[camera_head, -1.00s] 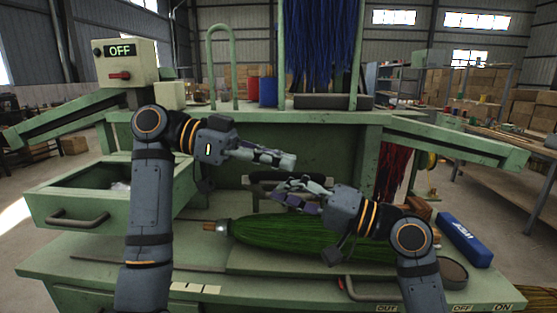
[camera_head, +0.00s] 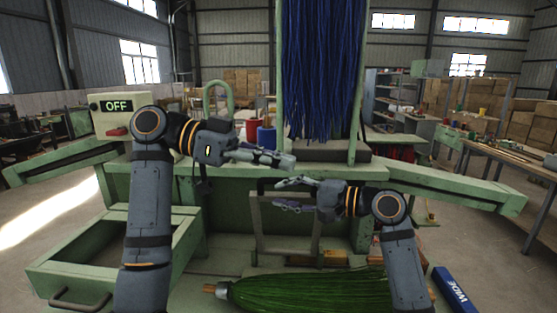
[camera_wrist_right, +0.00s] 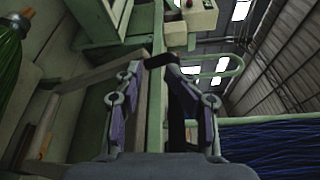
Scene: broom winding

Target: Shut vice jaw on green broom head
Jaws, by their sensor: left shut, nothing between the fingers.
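The green broom head (camera_head: 310,292) lies on its side on the bench, its metal collar pointing left. A grey frame with a dark crossbar (camera_head: 262,225), apparently part of the vice, stands behind it. I cannot clearly see whether the vice jaw touches the broom head. My right gripper (camera_head: 282,195) is at the crossbar. In the right wrist view its fingers (camera_wrist_right: 152,78) are apart, with the dark bar (camera_wrist_right: 175,120) between them, nearer the right finger. My left gripper (camera_head: 290,161) is shut and empty, above the frame. The broom head's edge (camera_wrist_right: 10,50) shows in the wrist view.
An open green drawer (camera_head: 110,285) is at the left. A switch box reading OFF (camera_head: 117,105) stands behind it. Blue bristles (camera_head: 322,70) hang at the back. A blue box (camera_head: 455,290) lies at the right. A red can (camera_head: 252,130) stands on the rear ledge.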

